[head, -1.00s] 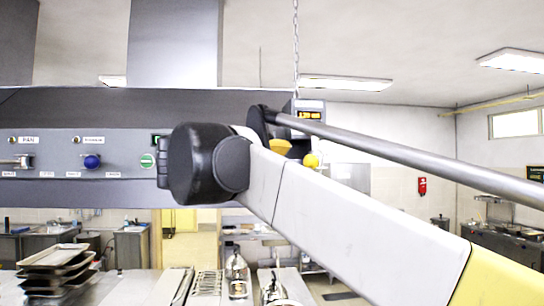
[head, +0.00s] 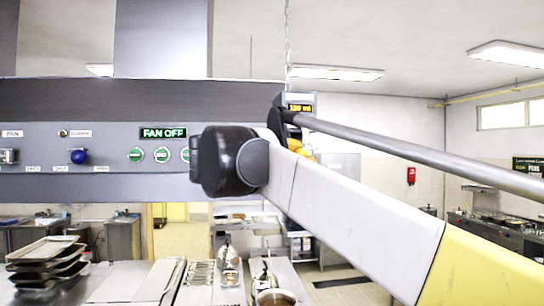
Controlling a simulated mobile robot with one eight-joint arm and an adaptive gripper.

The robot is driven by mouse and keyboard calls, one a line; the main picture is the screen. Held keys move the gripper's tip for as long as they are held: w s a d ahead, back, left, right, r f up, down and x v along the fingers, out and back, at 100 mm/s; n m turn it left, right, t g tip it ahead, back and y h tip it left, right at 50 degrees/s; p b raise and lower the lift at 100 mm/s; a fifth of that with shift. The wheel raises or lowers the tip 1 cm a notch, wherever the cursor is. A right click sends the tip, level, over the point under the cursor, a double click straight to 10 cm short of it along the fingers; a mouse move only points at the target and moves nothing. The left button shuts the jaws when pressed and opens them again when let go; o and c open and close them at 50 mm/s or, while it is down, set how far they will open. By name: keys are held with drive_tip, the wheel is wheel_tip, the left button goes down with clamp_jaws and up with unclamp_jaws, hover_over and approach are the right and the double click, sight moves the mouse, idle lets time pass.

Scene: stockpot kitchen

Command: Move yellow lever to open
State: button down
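My arm crosses the picture from lower right to a black rounded joint in the middle, in front of the hood panel. My gripper does not show; no fingers can be seen.
The grey hood panel (head: 60,187) carries a blue knob (head: 78,156), several green buttons and a lit "FAN OFF" sign (head: 163,133). Stacked trays (head: 45,252) stand on the counter at lower left. A pot (head: 275,298) is at bottom centre. A chain (head: 287,40) hangs above the display box.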

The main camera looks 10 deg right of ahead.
drive_tip(key=shift+s+d, duration=0.1)
drive_tip(key=d+n+t+y, duration=0.6)
drive_tip(key=d+n+y, duration=0.3)
drive_tip(key=y, duration=0.8)
drive_tip(key=shift+n, duration=1.6)
drive_tip(key=c, duration=1)
unclamp_jaws()
drive_tip(key=shift+d, duration=0.15)
drive_tip(key=shift+c, duration=0.2)
